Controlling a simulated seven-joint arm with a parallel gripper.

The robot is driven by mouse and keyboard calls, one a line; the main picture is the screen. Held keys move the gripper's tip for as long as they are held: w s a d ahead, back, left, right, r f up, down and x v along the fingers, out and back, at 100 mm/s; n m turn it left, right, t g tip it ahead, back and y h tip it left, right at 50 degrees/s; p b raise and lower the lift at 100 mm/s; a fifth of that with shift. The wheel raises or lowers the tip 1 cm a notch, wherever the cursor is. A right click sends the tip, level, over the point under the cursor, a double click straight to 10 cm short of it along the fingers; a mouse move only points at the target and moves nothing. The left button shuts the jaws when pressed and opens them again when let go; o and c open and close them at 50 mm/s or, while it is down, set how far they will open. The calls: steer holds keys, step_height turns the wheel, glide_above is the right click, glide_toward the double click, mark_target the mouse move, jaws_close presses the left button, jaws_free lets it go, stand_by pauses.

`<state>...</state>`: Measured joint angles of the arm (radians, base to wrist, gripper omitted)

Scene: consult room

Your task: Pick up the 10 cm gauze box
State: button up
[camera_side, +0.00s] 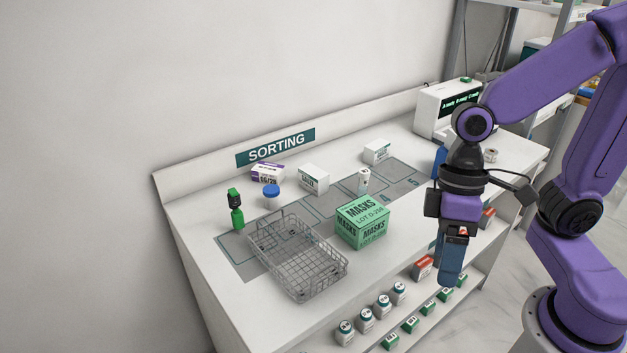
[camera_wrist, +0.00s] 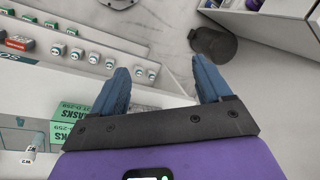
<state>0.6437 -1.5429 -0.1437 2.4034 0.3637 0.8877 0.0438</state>
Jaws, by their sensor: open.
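Two white boxes with dark print stand on the counter. One white box (camera_side: 313,178) is near the middle, behind the wire basket. The other white box (camera_side: 376,151) is further back to the right. Their print is too small to read, so I cannot tell which is the 10 cm gauze box. My gripper (camera_side: 452,270) points down at the counter's front edge, right of the boxes and apart from both. In the wrist view its two blue fingers (camera_wrist: 163,75) are spread with nothing held between them.
A green masks box (camera_side: 363,222) stands between my gripper and the wire basket (camera_side: 318,281). A purple-white carton (camera_side: 267,172), a blue-capped jar (camera_side: 271,197), a green bottle (camera_side: 237,215) and a small white bottle (camera_side: 363,181) stand around. A lower shelf holds several bottles (camera_side: 366,319).

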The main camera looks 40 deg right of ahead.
steer(key=w+a+m+y, duration=0.6)
steer(key=w+a+m, duration=0.65)
steer(key=w, duration=0.25)
steer(key=w+a+m+t+y, duration=0.1)
steer(key=w+m+t+y, duration=0.2)
steer(key=w+m+t, duration=0.9)
steer(key=m+t+h, duration=0.4)
steer(key=m+h, duration=0.6)
steer(key=m, duration=0.8)
glide_above(318, 173)
steer(key=s, duration=0.3)
step_height(318, 173, down, 8)
steer(key=shift+n, duration=0.25)
steer(key=shift+d+f, duration=0.1)
steer(key=shift+f, duration=2.45)
steer(key=x, duration=0.3)
steer(key=shift+w+f, duration=0.15)
steer(key=shift+f, duration=0.35)
steer(key=shift+x, duration=0.85)
